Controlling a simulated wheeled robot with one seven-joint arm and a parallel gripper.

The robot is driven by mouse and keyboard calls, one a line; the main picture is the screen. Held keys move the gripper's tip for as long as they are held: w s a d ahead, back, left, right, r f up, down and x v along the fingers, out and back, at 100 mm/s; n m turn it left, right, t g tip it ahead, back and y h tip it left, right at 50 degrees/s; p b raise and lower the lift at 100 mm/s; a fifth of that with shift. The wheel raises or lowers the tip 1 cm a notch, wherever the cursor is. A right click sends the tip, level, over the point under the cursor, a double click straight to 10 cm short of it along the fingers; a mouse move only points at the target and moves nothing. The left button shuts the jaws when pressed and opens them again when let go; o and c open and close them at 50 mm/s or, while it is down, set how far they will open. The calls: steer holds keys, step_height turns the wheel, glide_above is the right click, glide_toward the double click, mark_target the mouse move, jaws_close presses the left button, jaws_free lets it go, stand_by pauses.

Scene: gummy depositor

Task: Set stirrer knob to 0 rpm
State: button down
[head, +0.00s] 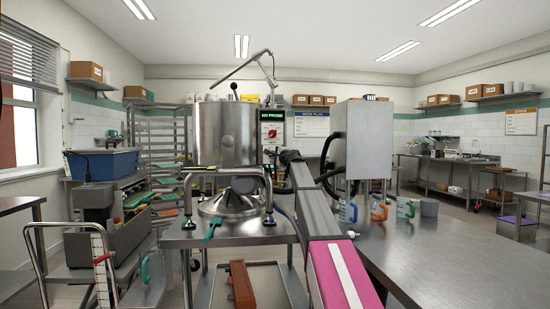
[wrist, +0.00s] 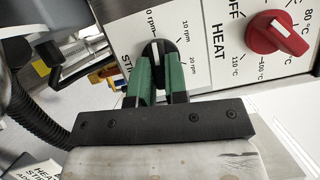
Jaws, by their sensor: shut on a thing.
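The black stirrer knob (wrist: 153,50) is on the white control panel in the wrist view, beside a partly hidden label starting "STI". Its white line appears to point up towards the "0 rpm" mark (wrist: 151,21); the "10 rpm" and "20 rpm" marks are to its right. My gripper (wrist: 159,69) has its two green fingers closed on either side of the knob. The fingers cover the knob's lower part. In the head view the stirrer knob cannot be made out.
A red heat knob (wrist: 276,32) is to the right on the same panel. A black corrugated hose (wrist: 35,112) runs at the left. In the head view, a "NO PROBE" display (head: 272,115) is beside the steel kettle (head: 226,134). A steel cabinet (head: 362,140) stands right of my arm.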

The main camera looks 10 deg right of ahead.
steer(key=shift+n, duration=0.6)
steer(key=c, duration=1.1)
jaws_free()
steer(key=shift+c, duration=0.2)
steer(key=shift+s, duration=0.1)
steer(key=v, duration=1)
steer(key=shift+s+d+r, duration=0.2)
steer(key=shift+s, duration=0.05)
